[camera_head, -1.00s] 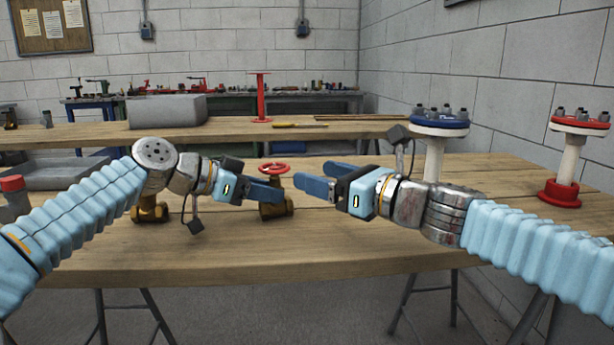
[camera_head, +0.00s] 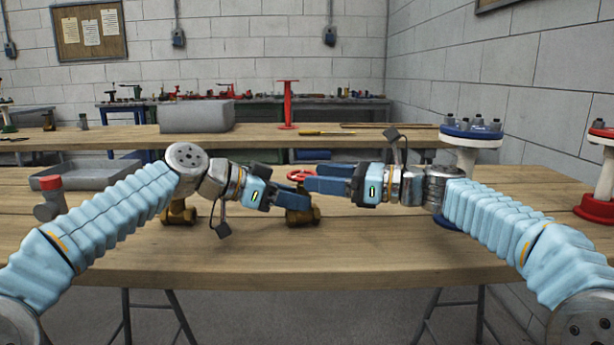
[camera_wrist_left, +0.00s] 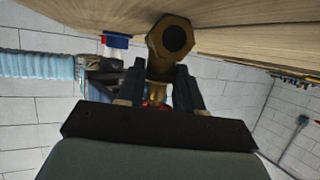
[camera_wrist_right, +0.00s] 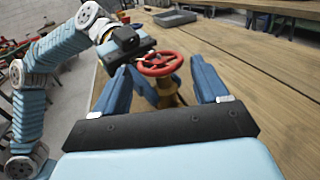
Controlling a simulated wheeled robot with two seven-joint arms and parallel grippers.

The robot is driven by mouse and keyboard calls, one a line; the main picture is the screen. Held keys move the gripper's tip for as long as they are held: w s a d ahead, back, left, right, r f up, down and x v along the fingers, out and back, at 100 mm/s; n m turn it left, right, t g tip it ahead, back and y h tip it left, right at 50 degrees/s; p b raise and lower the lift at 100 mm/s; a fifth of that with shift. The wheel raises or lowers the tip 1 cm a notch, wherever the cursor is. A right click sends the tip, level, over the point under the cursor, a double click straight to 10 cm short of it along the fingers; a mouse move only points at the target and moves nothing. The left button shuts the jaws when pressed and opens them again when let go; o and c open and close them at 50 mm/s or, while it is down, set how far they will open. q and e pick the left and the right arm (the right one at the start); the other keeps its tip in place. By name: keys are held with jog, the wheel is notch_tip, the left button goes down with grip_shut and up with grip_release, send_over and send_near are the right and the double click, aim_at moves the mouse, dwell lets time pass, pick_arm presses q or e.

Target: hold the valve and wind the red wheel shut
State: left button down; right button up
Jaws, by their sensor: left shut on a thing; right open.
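The valve has a brass body (camera_head: 301,217) and a red handwheel (camera_head: 301,174) on top, and stands upright on the wooden table. In the left wrist view its brass port (camera_wrist_left: 173,38) faces the camera. My left gripper (camera_head: 302,200) is shut on the valve's brass body, below the wheel, with a finger on each side. My right gripper (camera_head: 308,178) is open at wheel height, to the right of the valve. In the right wrist view the red wheel (camera_wrist_right: 160,64) shows between its spread fingers. Finger contact with the wheel cannot be told.
A brass fitting (camera_head: 178,212) stands left, partly behind my left arm. A red-capped grey pipe piece (camera_head: 50,198) and a grey tray (camera_head: 92,176) are further left. A blue-topped flange post (camera_head: 470,140) and a red-based one (camera_head: 598,205) stand right. The front tabletop is clear.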

aim_at(302, 176)
jog(key=shift+x, duration=1.9)
jog(key=c, duration=0.8)
jog(key=m+t, duration=0.1)
jog(key=m+t+h, duration=0.1)
jog(key=shift+s+r+t, duration=0.1)
jog(key=shift+s+t, duration=0.1)
jog(key=shift+t, duration=0.2)
jog(key=shift+m+t+h, duration=1.4)
jog(key=shift+t, duration=0.4)
jog(key=o, duration=0.8)
